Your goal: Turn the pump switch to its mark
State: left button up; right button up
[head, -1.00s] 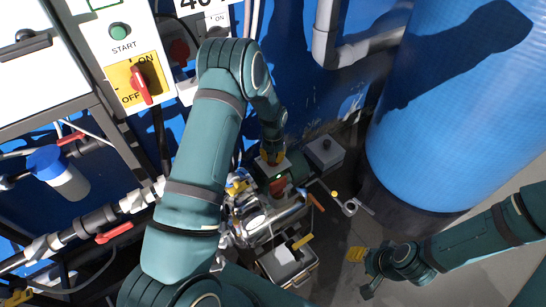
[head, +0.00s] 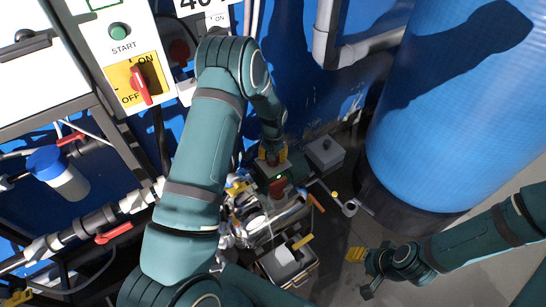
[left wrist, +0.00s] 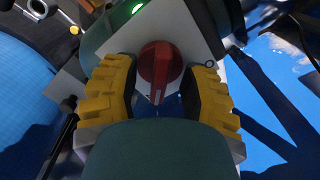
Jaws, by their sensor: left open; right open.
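The pump switch is a red knob on a light box. In the left wrist view the pump switch (left wrist: 160,68) sits between the two yellow-padded fingers of my left gripper (left wrist: 158,88), its pointed end towards the bottom of the picture. The fingers are open, one on each side of the knob; I cannot tell whether they touch it. In the head view my left gripper (head: 273,154) is at the top of the pump's box (head: 268,173), which has a green light. The mark is not clearly visible. My right gripper (head: 360,272) is open and empty above the floor.
A grey box with a dark knob (head: 324,152) stands right of the pump. A large blue tank (head: 450,110) fills the right. A panel with a red ON/OFF switch (head: 140,84) and pipes with red-handled valves (head: 114,232) are at the left. An open toolbox (head: 288,265) lies below the pump.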

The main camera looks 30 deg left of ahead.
pick_arm(q)
notch_tip(320, 180, up, 11)
jog(key=shift+r, duration=0.2)
dwell(0.6)
